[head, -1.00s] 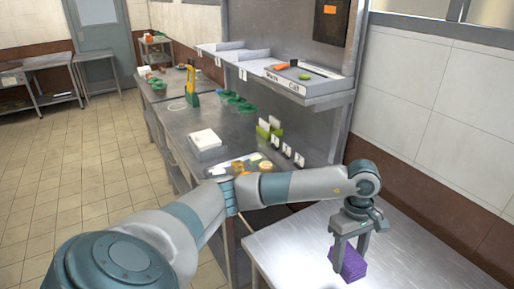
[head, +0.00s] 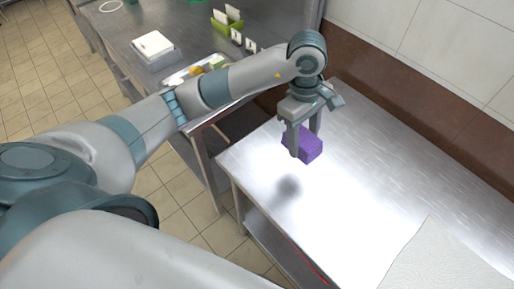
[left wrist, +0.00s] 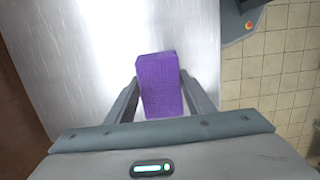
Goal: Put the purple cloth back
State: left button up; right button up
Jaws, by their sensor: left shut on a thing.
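The purple cloth (head: 304,146) is a folded, block-like bundle. My left gripper (head: 304,141) is shut on it and points down over the steel table (head: 255,160). A dark shadow on the table below and left of the cloth shows that it is held above the surface. In the left wrist view the cloth (left wrist: 160,84) sits between the two fingers (left wrist: 160,100), with the bare steel table behind it. My right gripper is not in view.
A pale cloth or sheet (head: 445,262) lies at the near right of the table. The middle of the table is clear. A farther counter holds a white stack (head: 153,45), a tray of food (head: 195,70) and green holders (head: 227,22). A tiled wall runs along the right.

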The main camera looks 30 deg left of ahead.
pick_arm(q)
jog(key=a+f+p, duration=0.1)
jog(key=a+f, duration=0.1)
jog(key=a, duration=0.2)
jog(key=a+f+p, duration=0.2)
jog(key=a, duration=0.1)
jog(key=a+f+p, duration=0.1)
jog(key=a+f, duration=0.2)
jog(key=a, duration=0.1)
jog(key=shift+s+a+p, duration=0.2)
jog(key=shift+a+p, duration=0.1)
jog(key=shift+p, duration=0.1)
jog(key=shift+f+p, duration=0.95)
jog(key=shift+f, duration=1.05)
